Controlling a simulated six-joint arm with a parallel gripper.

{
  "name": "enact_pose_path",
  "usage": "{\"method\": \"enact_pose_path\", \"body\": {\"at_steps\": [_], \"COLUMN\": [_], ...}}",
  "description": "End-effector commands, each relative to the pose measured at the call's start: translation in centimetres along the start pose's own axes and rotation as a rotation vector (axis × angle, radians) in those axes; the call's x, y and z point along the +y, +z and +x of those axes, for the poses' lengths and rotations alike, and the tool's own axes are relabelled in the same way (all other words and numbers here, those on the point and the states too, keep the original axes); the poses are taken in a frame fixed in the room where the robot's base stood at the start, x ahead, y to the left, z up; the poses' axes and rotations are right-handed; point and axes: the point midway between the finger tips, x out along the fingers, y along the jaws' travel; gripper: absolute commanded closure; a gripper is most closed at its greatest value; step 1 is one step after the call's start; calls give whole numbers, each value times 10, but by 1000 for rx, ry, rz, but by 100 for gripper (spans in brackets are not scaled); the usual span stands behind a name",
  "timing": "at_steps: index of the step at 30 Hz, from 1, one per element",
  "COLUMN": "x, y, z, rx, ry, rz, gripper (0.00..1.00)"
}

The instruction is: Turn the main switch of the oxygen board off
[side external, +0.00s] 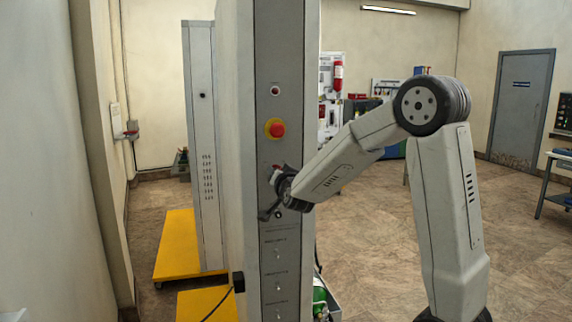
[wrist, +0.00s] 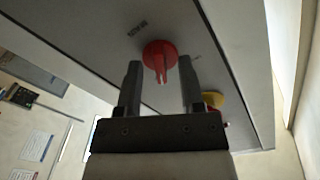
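The oxygen board (side external: 284,55) is a tall grey panel, seen at a slant in the side external view. Its main switch (wrist: 160,56) is a red round knob with a raised handle bar, clear in the wrist view. In the side external view only a bit of red shows by my gripper (side external: 273,192). In the wrist view my gripper (wrist: 160,70) is open, with one finger on each side of the switch handle and a visible gap on both sides. Whether the fingertips touch the panel cannot be told.
A red emergency button on a yellow base (side external: 275,128) sits above the switch on the board, with a small indicator (side external: 275,91) higher up. Labelled small fittings (side external: 278,255) are below. A yellow platform (side external: 190,240) stands left. A green cylinder (side external: 319,294) is behind the board's foot.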

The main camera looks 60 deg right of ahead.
Motion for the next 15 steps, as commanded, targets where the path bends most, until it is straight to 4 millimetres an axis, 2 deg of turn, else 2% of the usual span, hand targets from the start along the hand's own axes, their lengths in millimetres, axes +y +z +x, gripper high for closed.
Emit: {"method": "enact_pose_path", "body": {"at_steps": [1, 4, 15], "x": [0, 0, 0], "y": [0, 0, 0], "z": [0, 0, 0], "rx": [0, 0, 0], "ry": [0, 0, 0], "rz": [0, 0, -10], "gripper": [66, 98, 100]}}
